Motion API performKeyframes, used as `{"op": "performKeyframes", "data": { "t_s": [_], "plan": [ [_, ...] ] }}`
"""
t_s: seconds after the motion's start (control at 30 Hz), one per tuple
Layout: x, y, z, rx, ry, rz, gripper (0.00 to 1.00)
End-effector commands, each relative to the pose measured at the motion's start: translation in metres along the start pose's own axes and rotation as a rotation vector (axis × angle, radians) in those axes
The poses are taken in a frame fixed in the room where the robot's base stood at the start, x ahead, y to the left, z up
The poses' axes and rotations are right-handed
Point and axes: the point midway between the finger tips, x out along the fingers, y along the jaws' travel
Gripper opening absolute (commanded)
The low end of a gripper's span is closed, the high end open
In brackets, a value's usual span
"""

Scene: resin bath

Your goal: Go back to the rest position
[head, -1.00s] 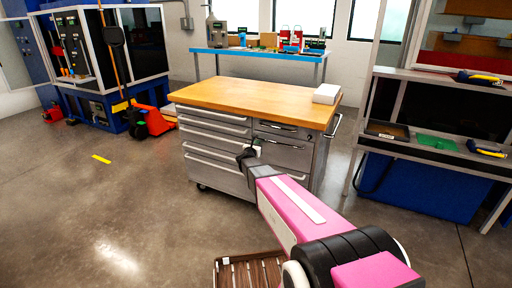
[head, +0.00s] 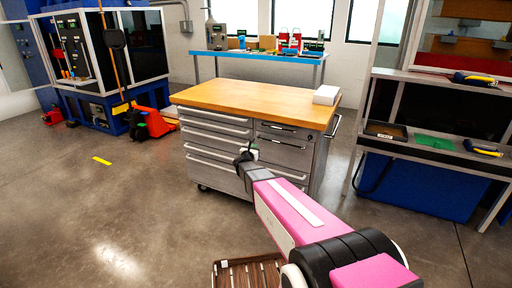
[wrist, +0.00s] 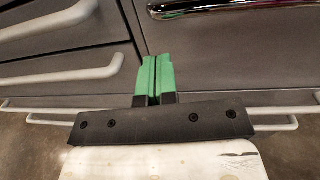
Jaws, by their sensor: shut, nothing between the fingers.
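My gripper (wrist: 153,78) shows in the wrist view with its two green fingers pressed together and nothing between them. In the head view my gripper (head: 247,150) is at the end of my pink arm, in front of the drawer fronts of the wheeled workbench (head: 222,151). The wrist view shows the grey drawer fronts and pale handles (wrist: 60,74) behind the fingers. I cannot tell how far the fingertips are from the drawers.
The workbench has a wooden top (head: 250,97) with a white box (head: 327,95). A blue table (head: 262,53) stands behind. A grey stand with trays (head: 435,152) is at right, a machine (head: 100,70) and red pallet jack (head: 150,122) at left.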

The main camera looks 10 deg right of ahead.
Motion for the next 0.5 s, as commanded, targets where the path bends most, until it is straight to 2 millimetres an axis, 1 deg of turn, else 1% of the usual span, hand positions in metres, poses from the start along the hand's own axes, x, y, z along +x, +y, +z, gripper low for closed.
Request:
{"op": "performKeyframes", "data": {
  "t_s": [0.03, 0.3, 0.4, 0.5],
  "plan": [
    [-0.013, -0.001, 0.001, 0.0, 0.001, 0.001, 0.0],
    [-0.06, 0.003, 0.001, 0.0, 0.001, 0.0, 0.0],
    [-0.073, 0.005, 0.001, 0.0, 0.001, 0.001, 0.0],
    [-0.081, 0.006, 0.001, 0.0, 0.0, 0.0, 0.0]
  ]
}}
